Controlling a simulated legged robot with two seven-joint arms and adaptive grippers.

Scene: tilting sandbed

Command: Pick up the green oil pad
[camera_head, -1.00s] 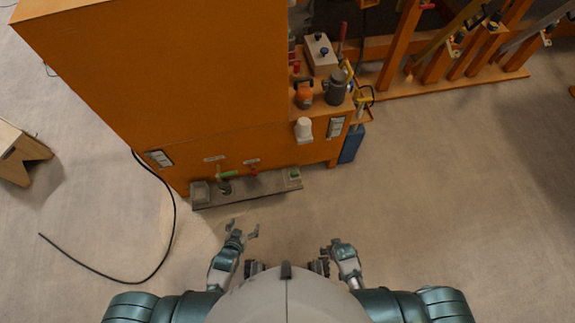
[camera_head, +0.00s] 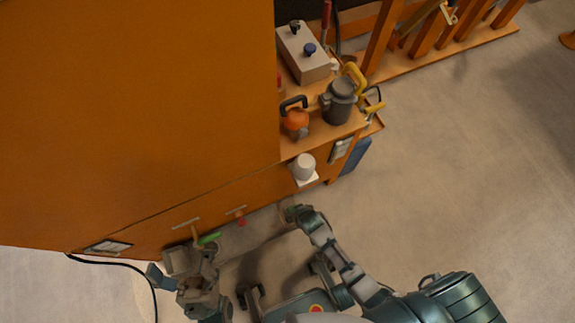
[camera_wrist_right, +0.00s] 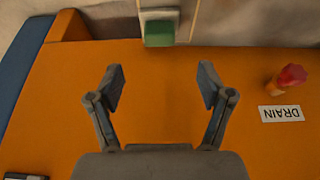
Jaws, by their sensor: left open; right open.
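In the right wrist view, the green oil pad (camera_wrist_right: 158,32) is a small green block at the top, set against a pale grey holder. My right gripper (camera_wrist_right: 161,86) is open and empty. The pad lies beyond its fingertips, roughly in line with the gap between them and not touching them. In the head view, my right gripper (camera_head: 296,213) is low beside the orange cabinet, and the pad cannot be made out clearly there. My left gripper (camera_head: 176,272) is open near the cabinet's lower front, at the left.
The orange cabinet (camera_head: 140,120) fills the left. A green handle (camera_head: 208,239) and a red valve (camera_head: 240,218) stick out of its front, with a DRAIN label (camera_wrist_right: 281,113) by the valve. A white cup (camera_head: 304,167) juts out. Open floor (camera_head: 450,170) lies right.

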